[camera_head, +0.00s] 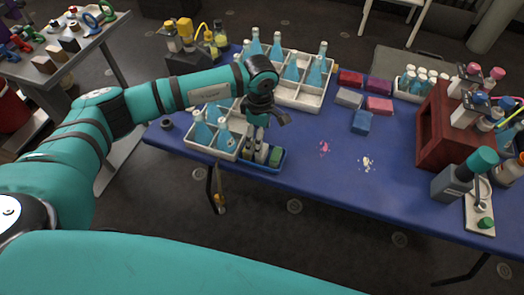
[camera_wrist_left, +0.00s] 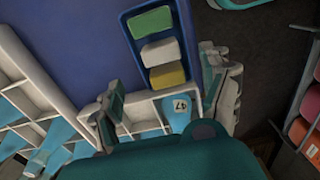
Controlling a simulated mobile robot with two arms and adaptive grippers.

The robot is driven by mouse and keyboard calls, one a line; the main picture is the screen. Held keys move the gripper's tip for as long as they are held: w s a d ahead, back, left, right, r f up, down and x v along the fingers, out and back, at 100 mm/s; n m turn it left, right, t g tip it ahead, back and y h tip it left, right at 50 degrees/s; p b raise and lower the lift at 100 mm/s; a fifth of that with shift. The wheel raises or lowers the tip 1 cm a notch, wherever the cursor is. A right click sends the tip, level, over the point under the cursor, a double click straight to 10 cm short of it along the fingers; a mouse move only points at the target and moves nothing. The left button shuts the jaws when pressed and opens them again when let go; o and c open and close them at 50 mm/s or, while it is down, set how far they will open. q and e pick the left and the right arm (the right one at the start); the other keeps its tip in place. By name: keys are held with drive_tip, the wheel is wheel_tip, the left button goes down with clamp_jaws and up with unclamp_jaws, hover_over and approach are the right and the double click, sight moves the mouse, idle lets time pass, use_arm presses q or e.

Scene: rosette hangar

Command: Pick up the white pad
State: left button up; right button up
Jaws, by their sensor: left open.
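The white pad (camera_wrist_left: 163,52) lies in a narrow blue tray (camera_wrist_left: 133,41), between a green pad (camera_wrist_left: 150,22) and a yellow pad (camera_wrist_left: 167,75). In the head view the tray (camera_head: 264,168) stands near the table's front edge, where its green pad (camera_head: 275,156) shows; the white pad is hard to make out there. My left gripper (camera_head: 268,115) is above the tray, pointing down. In the left wrist view the fingers of my left gripper (camera_wrist_left: 161,70) are apart, on either side of the tray, with nothing held. My right gripper is not in view.
A white divided crate (camera_head: 197,148) with blue bottles stands left of the tray, and a larger bottle crate (camera_head: 300,97) behind. Coloured blocks (camera_head: 362,122) lie to the right. A red-brown rack (camera_head: 432,130) stands at the right. The blue table's (camera_head: 310,185) front middle is mostly clear.

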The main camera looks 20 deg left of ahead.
use_arm(q)
drive_tip(key=f, duration=0.1)
drive_tip(key=f+p, duration=0.1)
drive_tip(key=f, duration=0.3)
drive_tip(key=shift+s+d+f+p, duration=0.15)
drive_tip(key=shift+d+f+p, duration=0.1)
drive_tip(key=shift+d+p, duration=0.05)
drive_tip(key=shift+f, duration=0.3)
drive_tip(key=shift+c, duration=0.4)
drive_tip(key=c, duration=0.8)
